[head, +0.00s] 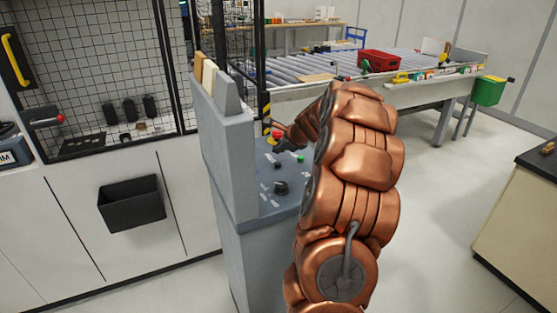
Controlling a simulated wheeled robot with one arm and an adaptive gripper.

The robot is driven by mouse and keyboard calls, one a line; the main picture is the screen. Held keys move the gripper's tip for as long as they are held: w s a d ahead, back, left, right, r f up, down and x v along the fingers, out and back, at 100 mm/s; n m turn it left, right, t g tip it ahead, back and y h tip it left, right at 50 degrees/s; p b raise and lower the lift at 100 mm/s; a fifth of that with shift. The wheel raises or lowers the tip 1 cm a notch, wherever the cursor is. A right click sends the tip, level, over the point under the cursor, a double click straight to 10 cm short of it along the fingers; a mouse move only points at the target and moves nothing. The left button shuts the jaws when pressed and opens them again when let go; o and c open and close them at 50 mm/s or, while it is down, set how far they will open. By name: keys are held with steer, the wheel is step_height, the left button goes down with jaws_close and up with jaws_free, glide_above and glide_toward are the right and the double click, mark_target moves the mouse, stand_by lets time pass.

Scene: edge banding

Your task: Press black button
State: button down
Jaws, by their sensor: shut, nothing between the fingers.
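A grey control console (235,165) stands in the middle of the head view with a sloped panel on top. On the panel are a small black button (277,165), a green button (300,158) to its right, and a larger black knob (281,187) nearer the front. A red button (276,134) shows farther back. My copper arm rises on the right and bends over the panel.
A black bin (132,203) hangs on the white cabinet at left, below a mesh guard (85,60). A roller conveyor (350,68) with a red crate (379,60) stands behind. A beige cabinet (520,205) is at right. The floor between is clear.

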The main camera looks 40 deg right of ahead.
steer(key=shift+r+p, duration=0.95)
steer(key=shift+r, duration=0.35)
steer(key=shift+d, duration=0.1)
